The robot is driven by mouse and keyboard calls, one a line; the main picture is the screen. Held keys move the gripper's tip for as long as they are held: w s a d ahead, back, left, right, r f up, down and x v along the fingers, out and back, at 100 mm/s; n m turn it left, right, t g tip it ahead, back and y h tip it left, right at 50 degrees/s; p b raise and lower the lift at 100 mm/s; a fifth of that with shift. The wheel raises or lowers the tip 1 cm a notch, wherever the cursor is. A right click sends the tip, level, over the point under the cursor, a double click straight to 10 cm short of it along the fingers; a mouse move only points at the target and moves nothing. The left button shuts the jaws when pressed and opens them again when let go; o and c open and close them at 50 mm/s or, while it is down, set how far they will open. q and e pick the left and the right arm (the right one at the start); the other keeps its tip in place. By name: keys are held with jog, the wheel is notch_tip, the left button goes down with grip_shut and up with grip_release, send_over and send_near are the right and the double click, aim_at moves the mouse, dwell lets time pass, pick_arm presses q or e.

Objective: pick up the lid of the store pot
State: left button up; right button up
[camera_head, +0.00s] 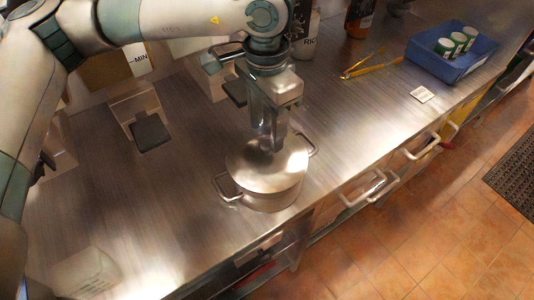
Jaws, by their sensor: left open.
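The store pot (268,199) is a round metal pot with two side handles, standing near the counter's front edge. Its shiny metal lid (260,178) lies on top of it. My left gripper (270,143) points down right over the middle of the lid, and its fingertips hide the place where a knob could be. I cannot tell whether the fingers touch the lid. The left gripper is open. My right gripper is not in view.
The pot stands on a steel counter (180,200). A blue bin (451,60) with several cans, yellow tongs (370,66) and a small white card (422,95) lie to the right. A dark-topped metal fixture (150,132) is at left. Drawer handles line the front.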

aim_at(267, 145)
pick_arm(q)
jog(key=shift+w+f+p, duration=0.25)
jog(key=shift+f+p, duration=0.3)
jog(key=shift+p, duration=0.15)
jog(key=f, duration=0.1)
jog(key=f+p, duration=0.1)
jog(key=shift+w+f+p, duration=0.2)
jog(key=shift+f+p, duration=0.1)
jog(key=shift+f, duration=0.5)
grip_shut()
